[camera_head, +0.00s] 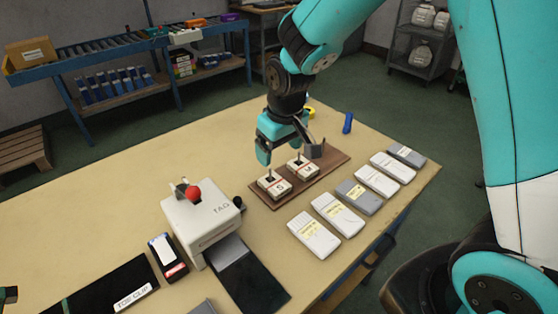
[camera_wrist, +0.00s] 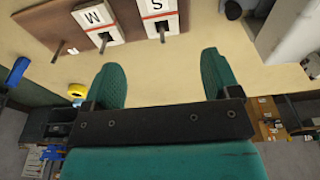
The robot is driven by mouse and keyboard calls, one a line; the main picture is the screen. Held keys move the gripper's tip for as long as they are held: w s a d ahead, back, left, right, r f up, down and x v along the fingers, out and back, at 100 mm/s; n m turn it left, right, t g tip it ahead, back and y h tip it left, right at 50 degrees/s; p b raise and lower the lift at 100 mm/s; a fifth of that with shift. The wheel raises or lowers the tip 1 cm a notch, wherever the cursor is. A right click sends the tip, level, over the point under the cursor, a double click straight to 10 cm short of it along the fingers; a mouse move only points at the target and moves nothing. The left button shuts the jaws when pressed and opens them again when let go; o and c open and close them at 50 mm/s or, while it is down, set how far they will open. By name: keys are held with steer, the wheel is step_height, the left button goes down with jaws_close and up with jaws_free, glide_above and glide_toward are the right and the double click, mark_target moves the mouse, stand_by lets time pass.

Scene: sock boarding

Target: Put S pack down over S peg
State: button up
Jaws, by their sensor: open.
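A white pack marked S (camera_head: 274,187) lies flat on the brown board (camera_head: 262,199), with a dark peg standing up at its slot. A like pack marked M (camera_head: 302,168) lies beside it around another peg. My gripper (camera_head: 288,150) is open and empty, above and behind these packs. The wrist view shows its two teal fingers (camera_wrist: 161,68) spread, with nothing between them. There the S pack (camera_wrist: 160,14) and M pack (camera_wrist: 98,22) are at the top, partly cut off, and apart from the fingers. A bare peg (camera_wrist: 62,48) stands on the board beside M.
Several white and grey packs (camera_head: 338,214) lie in a row along the table's right edge. A white machine with a red knob (camera_head: 194,194) stands left of the board. A blue item (camera_head: 347,123) and a yellow ring (camera_wrist: 77,89) lie near the far edge.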

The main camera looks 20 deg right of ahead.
steer(key=s+a+r+n+y, duration=0.1)
steer(key=s+r, duration=0.3)
steer(key=s, duration=0.3)
steer(key=s+a+r+n+g+y, duration=0.1)
steer(key=s+r, duration=0.3)
steer(key=s, duration=0.4)
steer(key=s+a+r+n+y, duration=0.1)
steer(key=s+a+r, duration=0.2)
steer(key=s+r, duration=0.2)
steer(key=s, duration=0.3)
steer(key=shift+g+y, duration=0.3)
steer(key=shift+g, duration=0.1)
